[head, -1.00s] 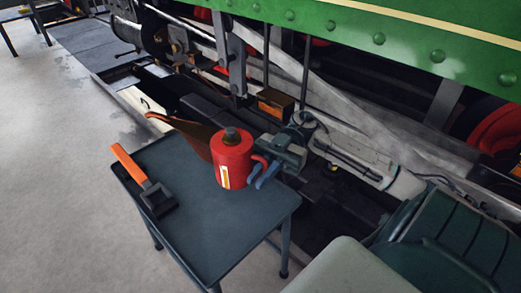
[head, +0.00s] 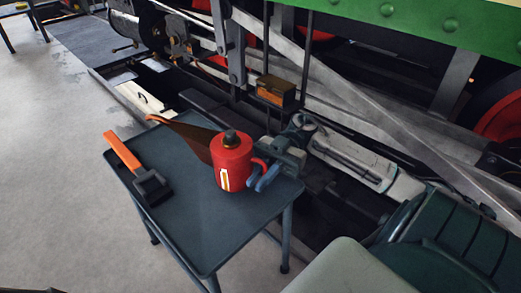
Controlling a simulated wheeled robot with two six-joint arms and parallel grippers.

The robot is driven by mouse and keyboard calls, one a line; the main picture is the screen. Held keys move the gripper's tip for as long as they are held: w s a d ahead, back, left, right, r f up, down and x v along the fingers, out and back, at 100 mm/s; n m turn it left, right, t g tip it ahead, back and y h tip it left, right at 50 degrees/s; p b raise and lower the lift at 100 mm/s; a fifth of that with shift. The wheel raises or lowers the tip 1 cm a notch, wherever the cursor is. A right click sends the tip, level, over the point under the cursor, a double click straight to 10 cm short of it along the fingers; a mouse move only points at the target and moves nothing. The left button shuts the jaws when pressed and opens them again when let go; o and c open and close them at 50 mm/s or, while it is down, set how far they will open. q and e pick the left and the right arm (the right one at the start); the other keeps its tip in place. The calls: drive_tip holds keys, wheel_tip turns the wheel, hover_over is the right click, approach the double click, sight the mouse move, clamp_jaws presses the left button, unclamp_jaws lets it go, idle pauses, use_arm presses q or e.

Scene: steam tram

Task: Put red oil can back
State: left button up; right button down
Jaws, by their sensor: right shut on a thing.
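The red oil can (head: 231,168) is upright at the small dark grey table (head: 205,235), near its right back side. It has a dark cap, a white and yellow label, a long brown spout pointing to the back left, and a red handle on its right. My right gripper (head: 262,177) comes in from the right and is shut on the can's handle. I cannot tell whether the can's base touches the tabletop. My left gripper is not in view.
An orange-handled tool with a dark block head (head: 138,167) lies on the table's left side. The green steam tram (head: 420,22) with its rods and wheels stands behind. The table's front part is clear. Open floor (head: 60,190) lies to the left.

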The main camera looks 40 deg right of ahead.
drive_tip(key=shift+f, duration=0.2)
drive_tip(key=shift+f+b, duration=0.45)
drive_tip(key=shift+f, duration=0.15)
idle(0.4)
drive_tip(key=c, duration=1.4)
unclamp_jaws()
drive_tip(key=shift+c, duration=0.2)
